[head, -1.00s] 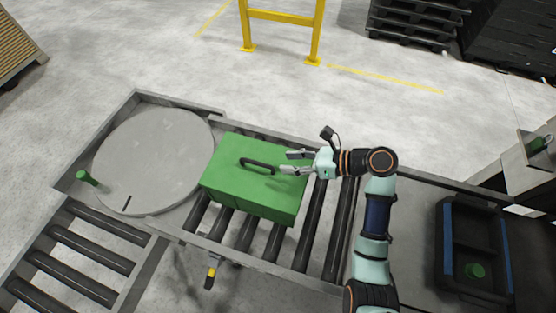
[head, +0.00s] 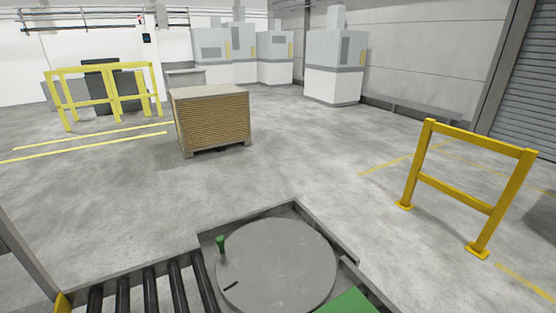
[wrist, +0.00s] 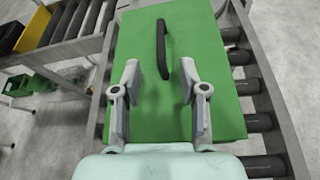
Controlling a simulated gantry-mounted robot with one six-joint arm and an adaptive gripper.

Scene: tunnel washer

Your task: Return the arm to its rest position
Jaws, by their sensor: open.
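My gripper (wrist: 160,98) shows in the wrist view with its two fingers apart and nothing between them. It is over a green box (wrist: 205,60) with a black handle (wrist: 162,48) on its top. The handle lies just ahead of the fingertips, nearer the right finger; I cannot tell the height gap. The box sits on a roller conveyor (wrist: 262,122). In the head view only a corner of the green box (head: 345,303) shows at the bottom edge, and my arm and gripper are out of that view.
Yellow barriers (head: 455,190) and a stacked pallet (head: 212,118) stand on the open floor. A yellow bin (wrist: 38,28) is at the wrist view's upper left.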

